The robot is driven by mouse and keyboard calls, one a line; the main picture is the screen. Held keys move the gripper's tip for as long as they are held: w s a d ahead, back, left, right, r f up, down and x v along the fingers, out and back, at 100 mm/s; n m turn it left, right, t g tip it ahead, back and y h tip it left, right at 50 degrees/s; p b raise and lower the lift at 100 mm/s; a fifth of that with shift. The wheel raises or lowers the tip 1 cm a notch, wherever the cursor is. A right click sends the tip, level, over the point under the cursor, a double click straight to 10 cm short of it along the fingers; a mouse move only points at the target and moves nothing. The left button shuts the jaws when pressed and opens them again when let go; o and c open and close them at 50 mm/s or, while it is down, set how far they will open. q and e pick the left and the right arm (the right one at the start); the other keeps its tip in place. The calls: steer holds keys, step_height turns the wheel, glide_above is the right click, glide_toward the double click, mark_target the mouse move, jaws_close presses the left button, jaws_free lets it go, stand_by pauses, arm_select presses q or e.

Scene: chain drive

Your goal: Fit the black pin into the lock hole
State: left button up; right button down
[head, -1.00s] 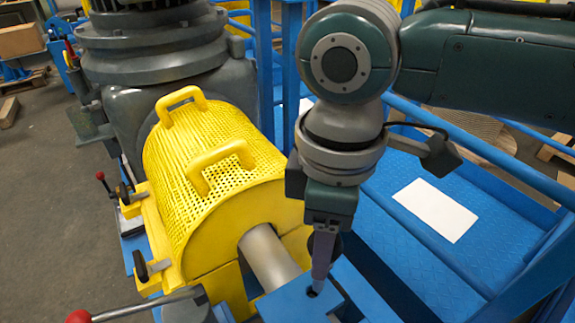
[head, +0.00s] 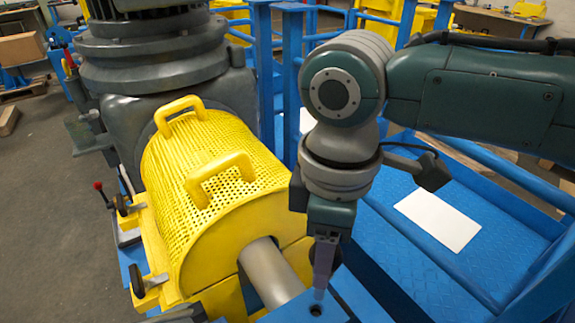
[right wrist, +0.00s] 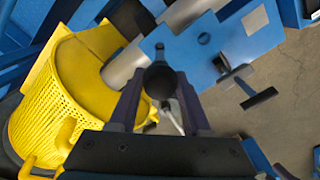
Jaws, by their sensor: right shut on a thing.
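My right gripper (head: 320,292) points down just above the blue plate at the bottom of the head view. In the right wrist view its two fingers (right wrist: 161,105) are shut on the black pin (right wrist: 161,80), whose round dark end shows between them. In the head view the fingers mostly hide the pin. The lock hole (head: 316,310) is a dark round opening in the blue plate, just below the fingertips in the picture. My left gripper is out of view.
A yellow perforated guard (head: 212,180) with two handles stands left of the gripper. A grey shaft (head: 270,272) runs from it to the blue plate (head: 290,314). Blue rails and a blue deck with a white sheet (head: 438,220) lie right. A black-handled clamp (right wrist: 258,98) hangs near the plate.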

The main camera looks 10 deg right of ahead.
mark_target(317, 297)
steer(key=shift+f+b, duration=0.9)
steer(key=shift+f, duration=0.75)
steer(key=shift+r+p, duration=0.1)
steer(key=shift+p, duration=0.3)
steer(key=shift+p, duration=0.3)
steer(key=shift+f+b, duration=0.65)
steer(key=shift+f, duration=0.2)
stand_by(0.3)
steer(key=shift+f+b, duration=0.9)
steer(key=shift+f, duration=0.25)
steer(key=shift+f+b, duration=0.8)
steer(key=shift+f, duration=0.25)
steer(key=shift+f+b, duration=0.95)
steer(key=shift+f, duration=0.15)
